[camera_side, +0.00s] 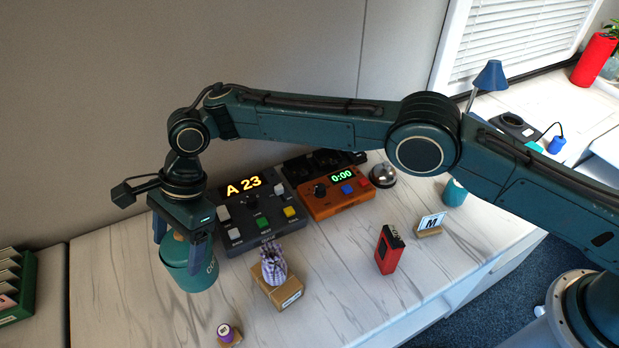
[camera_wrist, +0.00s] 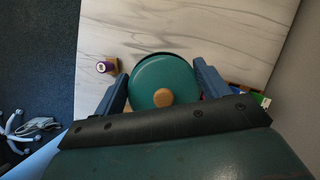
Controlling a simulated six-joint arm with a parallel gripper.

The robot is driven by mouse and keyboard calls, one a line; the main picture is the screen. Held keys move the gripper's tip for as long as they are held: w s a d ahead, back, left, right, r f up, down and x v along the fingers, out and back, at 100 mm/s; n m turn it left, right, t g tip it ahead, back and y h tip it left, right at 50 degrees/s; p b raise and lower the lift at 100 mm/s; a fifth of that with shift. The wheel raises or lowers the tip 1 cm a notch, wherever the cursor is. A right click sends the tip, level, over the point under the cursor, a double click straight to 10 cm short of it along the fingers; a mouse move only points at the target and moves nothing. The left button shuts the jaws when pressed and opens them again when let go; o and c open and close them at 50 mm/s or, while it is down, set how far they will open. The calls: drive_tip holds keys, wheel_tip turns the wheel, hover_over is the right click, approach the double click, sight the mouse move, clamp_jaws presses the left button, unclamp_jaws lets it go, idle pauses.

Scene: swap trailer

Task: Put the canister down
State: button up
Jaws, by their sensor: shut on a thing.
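The canister (camera_side: 189,270) is a teal round tin with pale lettering on its side, at the left of the side view. My gripper (camera_side: 186,241) points down and is shut on it, one finger on each side. In the wrist view the canister's lid (camera_wrist: 163,76) with its round wooden knob shows between the two fingers of my gripper (camera_wrist: 163,85). The canister looks upright. Its base shows over the marble-patterned counter (camera_side: 340,290), but I cannot tell whether it touches the surface.
A dark control box (camera_side: 257,212) reading "A 23" stands right of the canister. An orange timer box (camera_side: 338,197), a cardboard block (camera_side: 277,287) with a patterned item, a purple-topped piece (camera_side: 225,331) and a red box (camera_side: 389,250) stand nearby.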

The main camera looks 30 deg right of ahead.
drive_tip(key=shift+s+a+f, duration=0.1)
drive_tip(key=shift+s+a, duration=0.3)
drive_tip(key=shift+f, duration=0.1)
drive_tip(key=shift+f, duration=2.4)
drive_tip(key=shift+f, duration=0.1)
drive_tip(key=o, duration=1.6)
drive_tip(key=shift+o, duration=0.2)
drive_tip(key=v, duration=1.2)
drive_tip(key=shift+d, duration=0.1)
drive_tip(key=shift+w, duration=0.1)
